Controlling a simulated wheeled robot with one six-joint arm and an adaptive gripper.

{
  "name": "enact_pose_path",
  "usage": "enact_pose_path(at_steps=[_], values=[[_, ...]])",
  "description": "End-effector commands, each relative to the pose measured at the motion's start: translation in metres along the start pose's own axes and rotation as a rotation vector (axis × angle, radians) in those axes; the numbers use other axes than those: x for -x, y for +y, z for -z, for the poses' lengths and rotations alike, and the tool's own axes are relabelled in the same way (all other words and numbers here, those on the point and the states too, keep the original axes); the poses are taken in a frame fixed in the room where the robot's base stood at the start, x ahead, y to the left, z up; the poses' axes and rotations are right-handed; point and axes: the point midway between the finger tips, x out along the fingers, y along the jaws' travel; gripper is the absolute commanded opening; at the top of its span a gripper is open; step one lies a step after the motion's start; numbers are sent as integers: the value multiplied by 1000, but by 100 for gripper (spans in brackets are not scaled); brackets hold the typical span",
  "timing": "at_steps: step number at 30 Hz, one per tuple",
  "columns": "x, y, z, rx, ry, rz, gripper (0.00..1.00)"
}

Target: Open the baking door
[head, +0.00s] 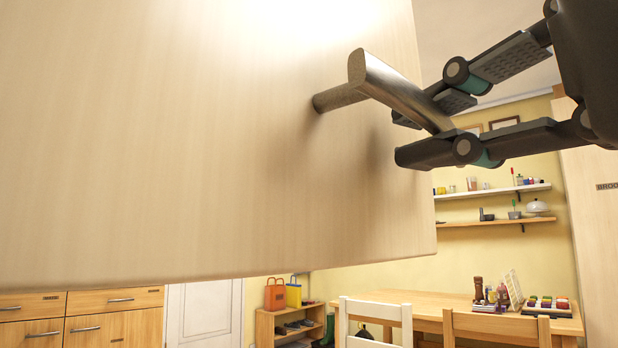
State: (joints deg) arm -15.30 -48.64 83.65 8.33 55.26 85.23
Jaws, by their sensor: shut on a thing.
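A large pale wood door (200,150) fills the left and middle of the head view, close to the camera. No label shows on it, so I cannot tell from lettering that it is the baking door. A grey metal bar handle (375,78) stands out from the door near its right edge. My gripper (425,130) comes in from the right, with one finger above the bar and one below it. It is shut on the handle near the bar's lower right end. The door's hinge side and the cabinet behind it are out of view.
Beyond the door are a wooden table (430,325) with chairs, wall shelves (495,222) with small items, and a low shoe rack (265,325). Wooden drawers (115,300) stand at lower left. A tall pale panel (598,230) stands at the right edge.

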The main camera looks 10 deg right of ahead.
Motion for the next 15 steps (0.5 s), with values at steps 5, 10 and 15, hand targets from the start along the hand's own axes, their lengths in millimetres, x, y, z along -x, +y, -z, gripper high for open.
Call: enact_pose_path(at_steps=[5,10,15], values=[[1,-1,0,-1,0,4,0],[1,-1,0,0,1,3,33],[1,0,0,0,1,2,42]])
